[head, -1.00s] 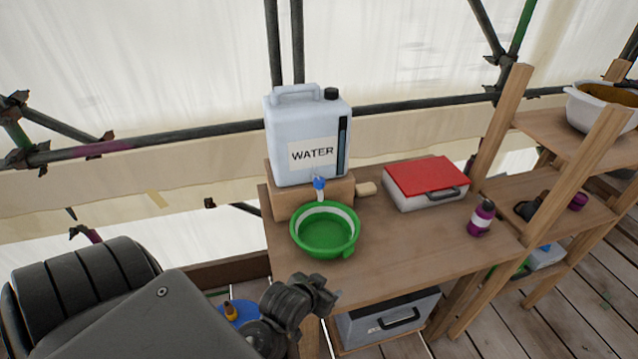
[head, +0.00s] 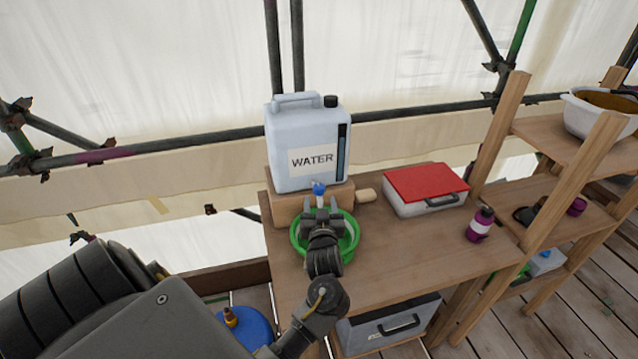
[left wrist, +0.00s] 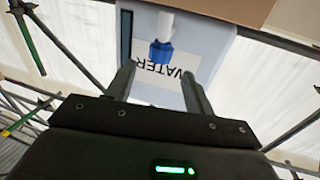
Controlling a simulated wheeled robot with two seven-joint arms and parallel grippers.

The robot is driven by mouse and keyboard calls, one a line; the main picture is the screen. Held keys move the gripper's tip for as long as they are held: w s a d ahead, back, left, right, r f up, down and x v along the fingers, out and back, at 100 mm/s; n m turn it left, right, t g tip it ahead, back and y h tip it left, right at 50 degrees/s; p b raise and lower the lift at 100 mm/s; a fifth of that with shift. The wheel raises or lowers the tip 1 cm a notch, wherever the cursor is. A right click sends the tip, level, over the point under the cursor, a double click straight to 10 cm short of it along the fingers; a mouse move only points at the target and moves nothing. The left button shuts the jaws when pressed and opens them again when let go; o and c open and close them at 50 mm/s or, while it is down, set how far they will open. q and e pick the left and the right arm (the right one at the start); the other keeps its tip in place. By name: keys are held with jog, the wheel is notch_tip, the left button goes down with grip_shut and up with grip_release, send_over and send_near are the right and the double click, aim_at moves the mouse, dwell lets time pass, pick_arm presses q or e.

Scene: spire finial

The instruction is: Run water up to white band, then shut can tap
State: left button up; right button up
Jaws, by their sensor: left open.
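The white water can (head: 305,130) stands on a wooden block (head: 285,206) on the bench, with a dark level strip on its right side. Its blue tap (head: 319,187) is at the front bottom, above the green basin (head: 298,243) with a white band inside. My left gripper (head: 322,212) is open over the basin, just in front of the tap. In the left wrist view the tap (left wrist: 161,52) lies between the open fingers (left wrist: 158,85), beyond their tips, and the can appears upside down. My arm hides much of the basin's inside, so its water level cannot be told. My right gripper is not in view.
A red-lidded white box (head: 427,183) and a purple bottle (head: 480,224) stand on the wooden bench (head: 410,250) to the right. A wooden shelf (head: 560,140) holds a white pot (head: 600,115). A blue round thing (head: 248,325) and a grey case (head: 390,325) are below.

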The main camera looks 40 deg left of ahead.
aim_at(319, 184)
pick_arm(q)
jog(key=p+x, duration=0.2)
jog(key=x, duration=0.7)
jog(key=shift+a, duration=0.1)
jog(key=c, duration=1)
